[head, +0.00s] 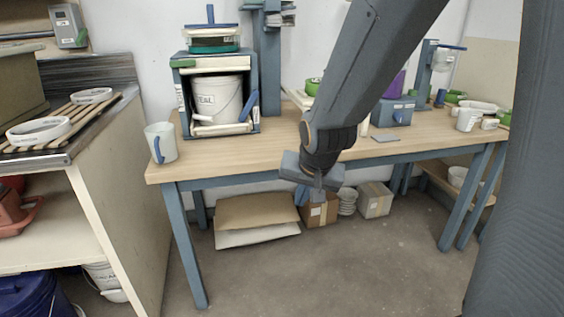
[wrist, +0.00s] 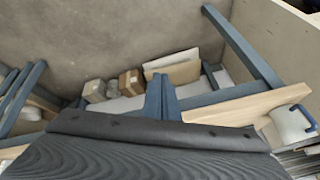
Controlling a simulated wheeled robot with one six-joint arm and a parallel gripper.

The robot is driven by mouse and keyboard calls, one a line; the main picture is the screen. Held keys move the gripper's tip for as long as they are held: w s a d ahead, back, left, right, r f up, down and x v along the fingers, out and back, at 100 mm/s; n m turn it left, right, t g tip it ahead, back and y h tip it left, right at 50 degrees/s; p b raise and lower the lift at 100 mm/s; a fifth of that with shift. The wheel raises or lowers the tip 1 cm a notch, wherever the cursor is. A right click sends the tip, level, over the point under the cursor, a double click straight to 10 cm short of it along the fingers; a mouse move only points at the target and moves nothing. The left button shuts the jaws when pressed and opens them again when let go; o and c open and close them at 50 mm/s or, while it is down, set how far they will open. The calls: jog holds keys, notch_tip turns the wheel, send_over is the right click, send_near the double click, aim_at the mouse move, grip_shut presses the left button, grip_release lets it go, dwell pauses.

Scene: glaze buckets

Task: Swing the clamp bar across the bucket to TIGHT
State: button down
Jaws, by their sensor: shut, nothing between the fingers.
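A white bucket (head: 216,98) with a dark printed label stands inside a blue-grey frame (head: 255,75) on the left part of the workbench. A pale bar (head: 222,129) runs across the frame's lower front, and a blue handle (head: 249,105) slants up at its right end. I cannot tell for sure which part is the clamp bar, and no TIGHT mark is readable. My gripper (head: 317,192) points down in front of the bench's front edge, right of and below the bucket. Its fingers are together and empty; they also show in the wrist view (wrist: 161,98).
A white mug (head: 161,143) with a blue handle stands on the bench (head: 285,135), left of the frame. A blue-grey column (head: 268,60) rises behind it. Cardboard boxes (head: 319,211) lie below. A shelf unit (head: 115,190) borders the left. The bench top right of the frame is partly clear.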

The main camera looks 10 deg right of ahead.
jog(key=s+a+r+n+g, duration=0.1)
jog(key=s+n+g, duration=0.4)
jog(key=s, duration=1.2)
jog(key=shift+s+a+r+g, duration=0.25)
jog(key=shift+s+r+g, duration=0.05)
jog(key=shift+s+r, duration=0.1)
